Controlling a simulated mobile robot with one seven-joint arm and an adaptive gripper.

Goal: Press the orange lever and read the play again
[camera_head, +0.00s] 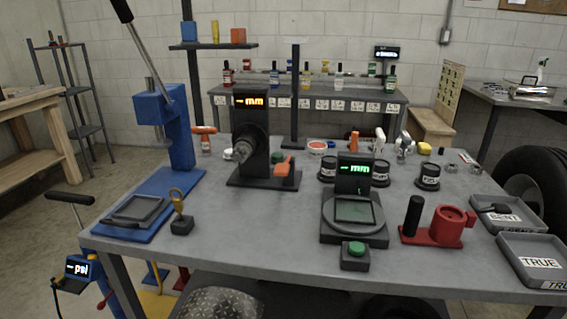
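A black upright gauge (250,137) stands at the middle of the grey table. Its lit orange display (249,101) shows dashes and "mm", with no number that I can make out. A metal spindle or hub (243,150) sticks out of its front left side. The orange lever (284,166) sits low at the gauge's right side, above its dark base plate (264,180). I cannot tell from this view whether the lever is pressed. My gripper is not in view, and nothing is seen touching the lever.
Right of it stands a green-display gauge (354,175) with a green button (355,249) in front. Left is a blue lever press (167,115). A red fixture (440,226) and trays marked BENT (503,216) and TRUE (540,263) lie right. The front middle is clear.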

